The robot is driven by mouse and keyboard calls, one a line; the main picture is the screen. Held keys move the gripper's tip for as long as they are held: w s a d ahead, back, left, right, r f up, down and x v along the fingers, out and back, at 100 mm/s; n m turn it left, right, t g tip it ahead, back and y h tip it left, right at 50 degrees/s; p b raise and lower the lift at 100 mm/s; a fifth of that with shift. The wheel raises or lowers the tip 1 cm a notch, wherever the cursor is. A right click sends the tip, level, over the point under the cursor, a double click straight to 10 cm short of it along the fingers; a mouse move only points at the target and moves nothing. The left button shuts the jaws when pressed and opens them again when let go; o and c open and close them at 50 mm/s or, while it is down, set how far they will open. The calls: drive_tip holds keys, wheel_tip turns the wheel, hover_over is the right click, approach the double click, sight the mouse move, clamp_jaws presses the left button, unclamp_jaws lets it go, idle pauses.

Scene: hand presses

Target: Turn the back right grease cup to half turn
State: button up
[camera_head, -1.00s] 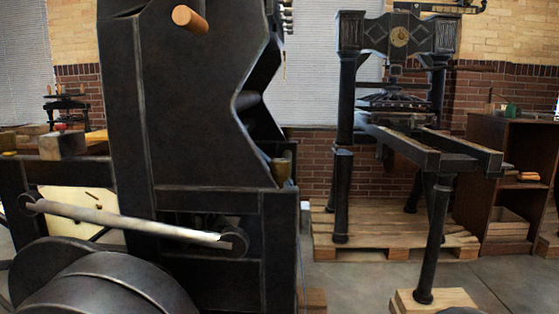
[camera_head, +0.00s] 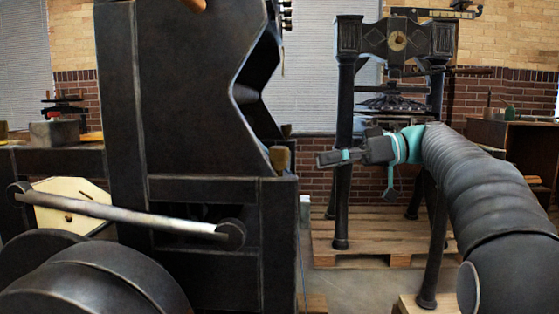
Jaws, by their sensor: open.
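A small brass-coloured cup (camera_head: 279,158) sits at the right edge of the large black press (camera_head: 190,95), on its lower frame. It looks like a grease cup, but I cannot tell whether it is the back right one. Its turn position is too small to read. My gripper (camera_head: 325,159) is right of this cup, at about the same height in the picture. It is open, points left, and shows nothing between its fingers. It appears apart from the cup.
A second black hand press (camera_head: 343,110) stands on a wooden pallet (camera_head: 360,243) behind my arm. A pale diagonal bar (camera_head: 120,213) and dark rollers (camera_head: 95,285) are at the lower left. A wooden cabinet (camera_head: 535,150) stands at the right.

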sight(279, 151)
drive_tip(key=w+d+r+n+g+y, duration=0.2)
drive_tip(key=d+n, duration=0.2)
drive_tip(key=n, duration=0.1)
drive_tip(key=a, duration=0.4)
drive_tip(key=s+a, duration=0.1)
drive_tip(key=a, duration=0.4)
drive_tip(key=a+p, duration=0.1)
drive_tip(key=a, duration=0.4)
drive_tip(key=shift+s+f, duration=0.15)
drive_tip(key=shift+s, duration=0.25)
drive_tip(key=c, duration=1.2)
drive_tip(key=shift+o, duration=0.2)
drive_tip(key=t+b, duration=0.1)
drive_tip(key=b, duration=0.1)
drive_tip(key=m+t+b, duration=0.1)
drive_tip(key=shift+s+f+m+b, duration=0.1)
drive_tip(key=shift+f+m+b, duration=0.2)
drive_tip(key=shift+f+b, duration=0.05)
drive_tip(key=shift+r+m+t+b, duration=0.1)
drive_tip(key=shift+m+t+b, duration=0.5)
drive_tip(key=shift+t+b, duration=0.35)
drive_tip(key=shift+r+m+t, duration=0.25)
drive_tip(key=shift+m+t, duration=0.05)
drive_tip(key=shift+t, duration=0.15)
